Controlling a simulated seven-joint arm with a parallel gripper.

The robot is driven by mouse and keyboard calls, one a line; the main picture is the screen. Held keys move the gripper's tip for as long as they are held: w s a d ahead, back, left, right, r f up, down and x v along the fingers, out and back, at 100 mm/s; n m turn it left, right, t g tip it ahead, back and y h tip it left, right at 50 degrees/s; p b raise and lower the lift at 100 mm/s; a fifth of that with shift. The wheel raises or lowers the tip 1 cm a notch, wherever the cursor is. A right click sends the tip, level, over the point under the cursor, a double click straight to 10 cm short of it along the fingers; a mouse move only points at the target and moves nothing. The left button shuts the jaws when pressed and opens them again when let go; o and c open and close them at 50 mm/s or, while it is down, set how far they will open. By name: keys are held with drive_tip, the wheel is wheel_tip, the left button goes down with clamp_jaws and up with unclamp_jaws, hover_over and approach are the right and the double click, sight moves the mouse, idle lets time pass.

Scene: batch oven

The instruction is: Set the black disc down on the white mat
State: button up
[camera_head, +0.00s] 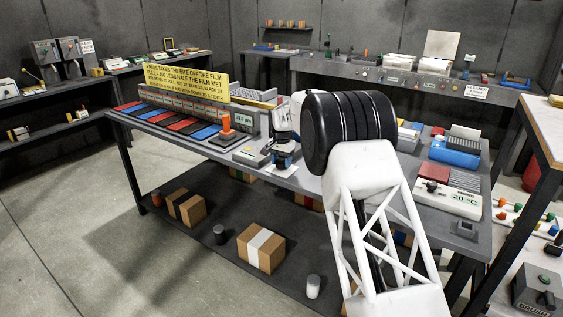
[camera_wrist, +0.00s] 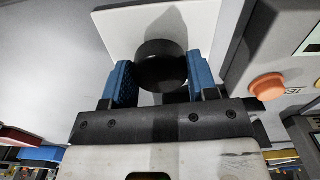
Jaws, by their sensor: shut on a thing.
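My gripper (camera_wrist: 158,72) has two blue fingers, shut on the black disc (camera_wrist: 161,60) from both sides in the wrist view. The white mat (camera_wrist: 118,32) lies behind the disc in that view, and a dark shadow falls on it beside the disc. I cannot tell whether the disc touches the mat. In the head view my gripper (camera_head: 283,157) is low over the grey table, left of my black and white arm.
A grey device with an orange button (camera_wrist: 267,87) stands close beside the mat; an orange knob (camera_head: 225,123) shows in the head view. A row of coloured strips (camera_head: 180,125) and a yellow sign (camera_head: 186,80) are at left. A blue tray (camera_head: 456,151) is at right.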

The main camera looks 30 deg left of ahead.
sight(281, 161)
drive_tip(key=shift+f, duration=0.5)
idle(0.5)
drive_tip(key=o, duration=1.1)
drive_tip(key=shift+o, duration=0.2)
drive_tip(key=shift+r, duration=3.9)
